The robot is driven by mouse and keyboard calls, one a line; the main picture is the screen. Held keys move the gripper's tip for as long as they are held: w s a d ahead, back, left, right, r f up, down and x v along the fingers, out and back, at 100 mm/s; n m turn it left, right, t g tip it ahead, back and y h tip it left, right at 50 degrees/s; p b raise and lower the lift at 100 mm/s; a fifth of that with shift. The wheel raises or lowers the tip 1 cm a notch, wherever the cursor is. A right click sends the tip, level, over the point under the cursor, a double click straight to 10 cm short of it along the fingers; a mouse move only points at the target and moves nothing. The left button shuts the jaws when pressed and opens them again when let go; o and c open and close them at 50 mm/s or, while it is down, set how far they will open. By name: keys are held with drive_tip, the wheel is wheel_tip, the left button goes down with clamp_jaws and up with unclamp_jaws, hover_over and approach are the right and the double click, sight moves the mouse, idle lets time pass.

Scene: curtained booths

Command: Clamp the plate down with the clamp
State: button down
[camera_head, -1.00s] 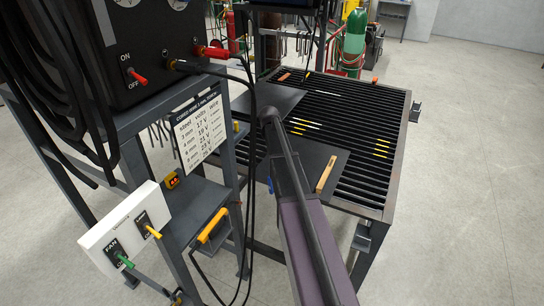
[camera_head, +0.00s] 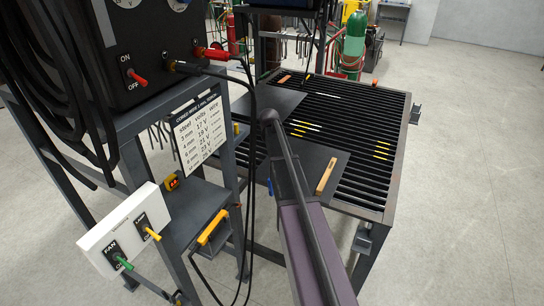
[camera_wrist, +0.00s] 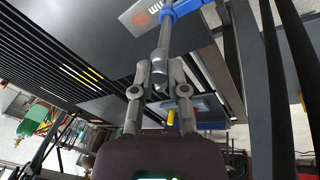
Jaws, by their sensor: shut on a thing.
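A dark flat plate (camera_head: 317,158) lies on the near left part of the slatted table (camera_head: 388,188) in the head view. A second dark plate (camera_head: 285,100) lies farther back. In the wrist view the clamp (camera_wrist: 168,14) has a blue frame and a grey metal spindle, by the edge of a broad dark surface. My gripper (camera_wrist: 160,78) has its two fingers closed around the clamp's lower metal part. In the head view my arm hides the gripper, and only a small blue bit shows beside it. I cannot tell whether the clamp presses on the plate.
A wooden-coloured bar (camera_head: 326,176) lies on the near plate. At the left stand a black machine (camera_head: 110,50) with cables, a shelf stand and a white switch box (camera_head: 125,230). A green cylinder (camera_head: 354,35) stands behind the table. The floor to the right is clear.

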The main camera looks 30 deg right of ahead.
drive_tip(key=m, duration=0.8)
drive_tip(key=shift+m, duration=1.9)
drive_tip(key=shift+m, duration=0.6)
drive_tip(key=m, duration=0.4)
drive_tip(key=shift+m, duration=0.3)
drive_tip(key=m, duration=0.4)
drive_tip(key=shift+a+m, duration=0.1)
drive_tip(key=shift+m, duration=1)
